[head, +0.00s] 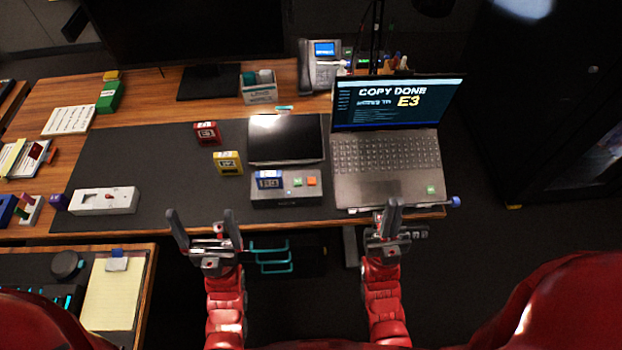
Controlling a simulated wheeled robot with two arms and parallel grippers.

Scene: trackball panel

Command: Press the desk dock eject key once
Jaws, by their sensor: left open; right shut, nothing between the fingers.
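The desk dock (288,195) is a grey box at the front of the dark desk mat. A blue cartridge (269,180) sits at the left of its top. A green key (297,182) and an orange-red key (312,182) are on its right half; their labels are too small to read, so I cannot tell which is eject. My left gripper (201,214) is open and empty, in front of the desk edge, left of the dock. My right gripper (389,208) is shut and empty at the desk's front edge, right of the dock, before the laptop.
The laptop (390,165) stands right of the dock; its screen reads "COPY DONE" and "E3". A dark tablet-like panel (285,138) is behind the dock. Red (207,133) and yellow (228,162) cartridges lie to its left. The mat (150,160) is mostly clear at left.

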